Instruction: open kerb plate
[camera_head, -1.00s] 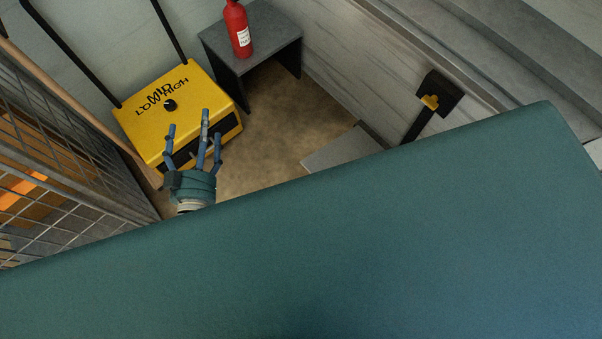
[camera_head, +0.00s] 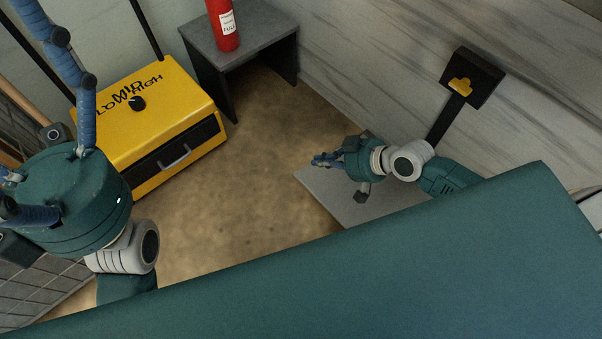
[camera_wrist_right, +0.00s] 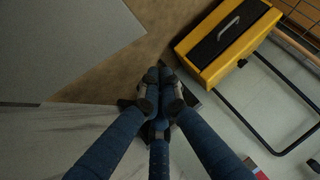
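A flat grey plate (camera_head: 335,207) lies low by the wall, partly hidden behind the teal surface in front; I take it as the kerb plate. It also shows as a grey slab in the right wrist view (camera_wrist_right: 70,45). My right gripper (camera_head: 322,159) is over the plate's far corner, its fingers pointing left; I cannot tell whether it touches. In the right wrist view its fingertips (camera_wrist_right: 160,92) are bunched together with nothing visible between them. My left gripper (camera_head: 25,130) is large and close at the left, its fingers spread and partly cut off by the frame.
A yellow box (camera_head: 185,95) with a knob and a black, handled front stands at the left. A red extinguisher (camera_head: 223,25) stands on a small grey table (camera_head: 262,30). A black wall bracket (camera_head: 482,72) with a yellow part is at the right. Bare brown floor (camera_head: 260,150) lies between.

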